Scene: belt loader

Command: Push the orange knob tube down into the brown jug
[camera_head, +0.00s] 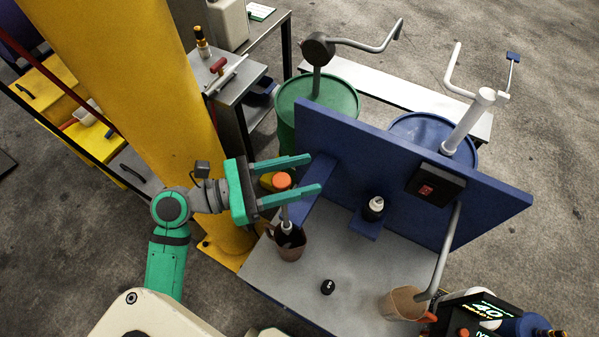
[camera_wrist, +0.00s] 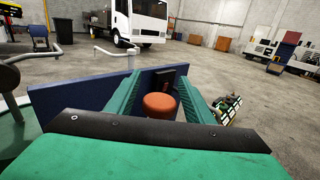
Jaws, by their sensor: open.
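An orange knob (camera_head: 282,181) tops a grey tube (camera_head: 286,215) that stands nearly upright with its lower end inside a brown jug (camera_head: 292,245). The jug sits on the grey table's left part. My gripper (camera_head: 306,175) is open, its two green fingers reaching right on either side of the orange knob. In the wrist view the orange knob (camera_wrist: 159,106) shows between the fingers. I cannot tell whether either finger touches it. The tube's lower end is hidden in the jug.
A blue upright panel (camera_head: 400,175) stands behind the table (camera_head: 300,290). A black cap (camera_head: 327,287) lies on the table. A tan jug (camera_head: 403,303) sits under a spout at right. A white bottle (camera_head: 374,208) stands on a blue shelf. A yellow column (camera_head: 150,90) rises at left.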

